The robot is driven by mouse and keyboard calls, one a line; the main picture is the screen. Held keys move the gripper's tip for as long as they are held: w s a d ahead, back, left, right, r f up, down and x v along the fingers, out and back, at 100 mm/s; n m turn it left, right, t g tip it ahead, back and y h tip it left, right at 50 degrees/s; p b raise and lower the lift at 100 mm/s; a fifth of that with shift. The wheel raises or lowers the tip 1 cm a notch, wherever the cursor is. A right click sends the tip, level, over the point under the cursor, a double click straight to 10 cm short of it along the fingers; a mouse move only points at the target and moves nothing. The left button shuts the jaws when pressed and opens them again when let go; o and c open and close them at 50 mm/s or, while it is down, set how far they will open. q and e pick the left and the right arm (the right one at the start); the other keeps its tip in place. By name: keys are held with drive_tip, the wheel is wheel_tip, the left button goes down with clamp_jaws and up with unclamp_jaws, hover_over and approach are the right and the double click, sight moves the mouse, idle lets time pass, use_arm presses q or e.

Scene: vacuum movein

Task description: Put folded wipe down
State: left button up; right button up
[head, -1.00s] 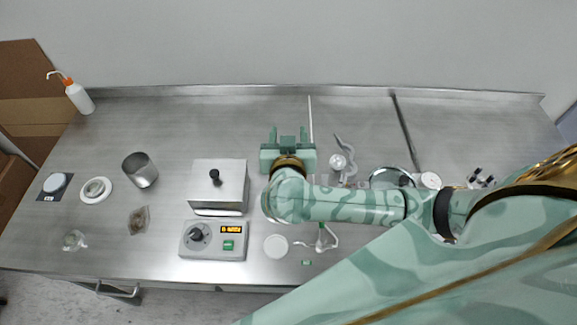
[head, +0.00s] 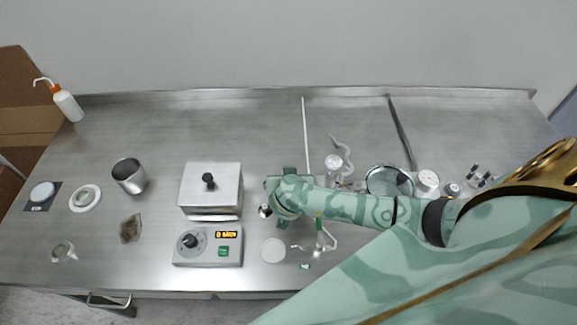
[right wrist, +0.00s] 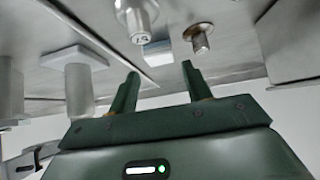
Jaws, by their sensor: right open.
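My right gripper (right wrist: 156,82) is open in the right wrist view, its two dark green fingers apart with nothing clasped between them. A small pale rectangular piece (right wrist: 157,52), which may be the folded wipe, shows between and beyond the fingertips; I cannot tell for sure what it is. In the head view my right gripper is mostly hidden under its own wrist, just right of the metal box, and no folded wipe can be made out there. My left gripper is not in view.
A lidded metal box (head: 211,187) and a control unit with a lit display (head: 208,247) stand left of my right wrist. A white disc (head: 275,250) lies in front. A glass dish (head: 389,180) and small vessels stand right.

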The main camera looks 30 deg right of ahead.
drive_tip(key=b+x, duration=0.1)
drive_tip(key=x, duration=0.3)
drive_tip(key=shift+w+d+f, duration=0.1)
drive_tip(key=shift+w+f, duration=0.05)
drive_tip(key=shift+f, duration=0.1)
drive_tip(key=shift+r, duration=0.1)
drive_tip(key=c, duration=0.8)
